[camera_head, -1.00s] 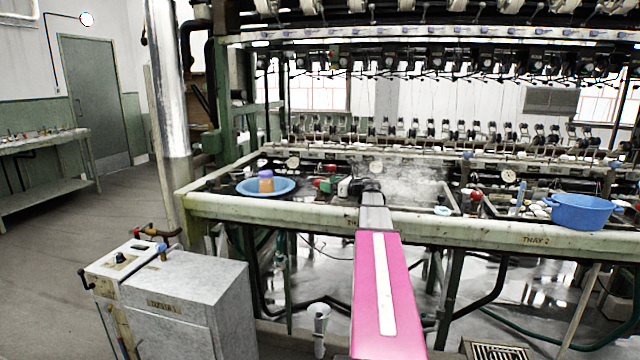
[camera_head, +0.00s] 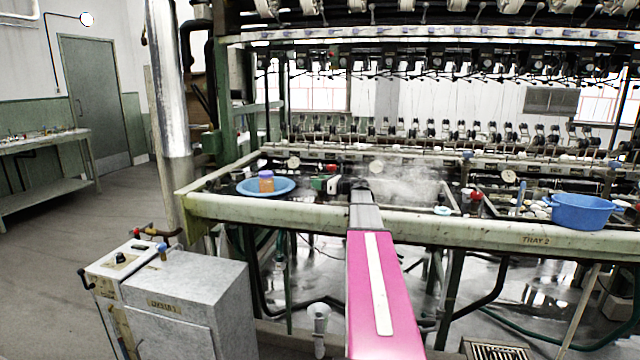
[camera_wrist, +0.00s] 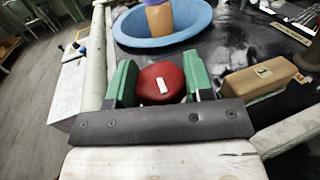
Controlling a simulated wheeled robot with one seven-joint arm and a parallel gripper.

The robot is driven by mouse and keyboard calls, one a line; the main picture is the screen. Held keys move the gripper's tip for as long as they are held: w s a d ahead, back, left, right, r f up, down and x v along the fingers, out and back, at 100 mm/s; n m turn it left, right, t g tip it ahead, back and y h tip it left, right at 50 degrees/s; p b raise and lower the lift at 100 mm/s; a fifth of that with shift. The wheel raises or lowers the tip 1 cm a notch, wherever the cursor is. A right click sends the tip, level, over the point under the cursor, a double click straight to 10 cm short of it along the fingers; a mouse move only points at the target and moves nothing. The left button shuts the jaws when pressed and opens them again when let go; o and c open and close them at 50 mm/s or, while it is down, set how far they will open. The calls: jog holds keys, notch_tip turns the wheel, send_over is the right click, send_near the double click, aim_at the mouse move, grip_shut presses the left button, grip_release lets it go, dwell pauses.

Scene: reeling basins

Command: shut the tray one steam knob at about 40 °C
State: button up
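A round red knob (camera_wrist: 159,86) with a white mark on its face sits between the green fingers of my gripper (camera_wrist: 160,82) in the wrist view. The fingers stand on both sides of it with no clear gap, but I cannot tell whether they press on it. In the head view my gripper (camera_head: 334,185) is at the left tray, behind the front rail, and its fingers largely hide the knob. A tan block marked "1" (camera_wrist: 260,80) lies right of the knob. A pale round gauge (camera_head: 293,163) is on the back rail; its reading is too small to tell.
A blue basin (camera_head: 249,188) with an orange-brown cup (camera_head: 266,182) stands just left of my gripper. Steam (camera_head: 405,180) rises over the tray to the right. A grey cabinet (camera_head: 185,295) stands front left.

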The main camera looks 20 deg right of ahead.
jog(key=shift+m+t+h, duration=0.3)
jog(key=shift+h, duration=0.1)
jog(key=m+t+h, duration=0.1)
jog(key=h, duration=0.1)
jog(key=m+t+h, duration=0.1)
jog(key=m+h, duration=0.1)
jog(key=shift+s+a+h, duration=0.15)
jog(key=shift+h, duration=0.25)
jog(key=shift+m+t+h, duration=0.35)
jog(key=shift+m+h, duration=1)
jog(key=shift+h, duration=0.55)
jog(key=shift+m+t+h, duration=0.35)
jog(key=shift+m+h, duration=1)
jog(key=shift+h, duration=0.55)
jog(key=o, duration=0.9)
jog(key=shift+o, duration=0.2)
jog(key=s, duration=0.7)
jog(key=s+a, duration=0.1)
jog(key=s, duration=0.2)
jog(key=shift+s, duration=0.25)
